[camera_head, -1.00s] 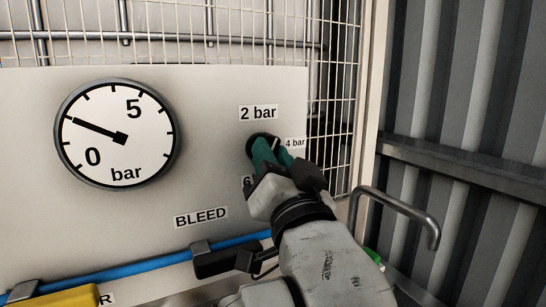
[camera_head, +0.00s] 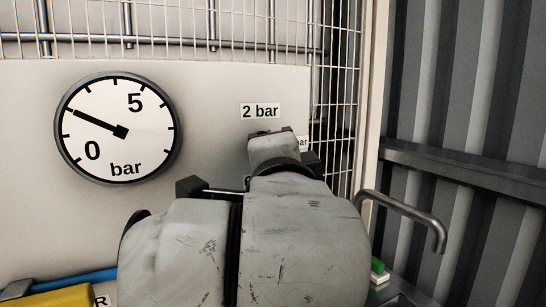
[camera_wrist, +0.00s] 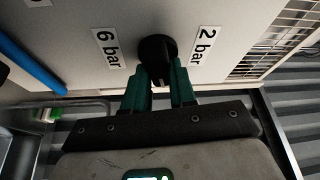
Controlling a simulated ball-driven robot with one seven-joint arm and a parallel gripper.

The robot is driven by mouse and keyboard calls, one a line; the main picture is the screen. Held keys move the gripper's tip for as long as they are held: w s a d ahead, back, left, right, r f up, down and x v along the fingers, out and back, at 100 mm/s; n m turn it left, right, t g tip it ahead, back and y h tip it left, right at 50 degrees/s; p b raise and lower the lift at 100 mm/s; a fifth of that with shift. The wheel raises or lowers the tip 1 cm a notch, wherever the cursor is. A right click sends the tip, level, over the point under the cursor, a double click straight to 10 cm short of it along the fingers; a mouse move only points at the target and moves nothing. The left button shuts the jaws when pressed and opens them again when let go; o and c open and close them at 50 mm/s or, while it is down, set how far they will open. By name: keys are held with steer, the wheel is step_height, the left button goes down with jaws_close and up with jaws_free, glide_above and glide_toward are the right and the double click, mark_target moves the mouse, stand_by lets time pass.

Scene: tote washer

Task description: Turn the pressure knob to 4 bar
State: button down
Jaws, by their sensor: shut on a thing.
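The black pressure knob (camera_wrist: 157,48) sits on the pale panel (camera_wrist: 75,65) in the wrist view, between the "6 bar" label (camera_wrist: 109,47) and the "2 bar" label (camera_wrist: 205,46). My gripper (camera_wrist: 159,74) is shut on the knob, with one green finger on each side. In the head view my gripper (camera_head: 273,147) hides the knob. The "2 bar" label (camera_head: 260,111) shows above it, and part of the "4 bar" label (camera_head: 303,142) shows at its right. The round gauge (camera_head: 119,128) has its needle pointing up and left, between 0 and 5.
A wire mesh fence (camera_head: 335,100) stands right of the panel. A bent metal handle (camera_head: 405,212) juts out at the right. A blue pipe (camera_head: 75,284) and a yellow part (camera_head: 55,298) lie low at the left. A green and white part (camera_head: 378,270) is low right.

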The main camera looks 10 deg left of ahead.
steer(key=shift+m+g+h, duration=0.3)
steer(key=shift+m+g, duration=0.2)
steer(key=shift+m, duration=0.5)
steer(key=c, duration=0.9)
jaws_free()
steer(key=shift+s, duration=0.1)
steer(key=s, duration=0.3)
steer(key=s+d, duration=0.1)
steer(key=s, duration=0.3)
steer(key=s+d, duration=0.1)
steer(key=s, duration=0.2)
steer(key=shift+s+d+b, duration=0.15)
steer(key=shift+s+b, duration=0.05)
steer(key=shift+b, duration=0.2)
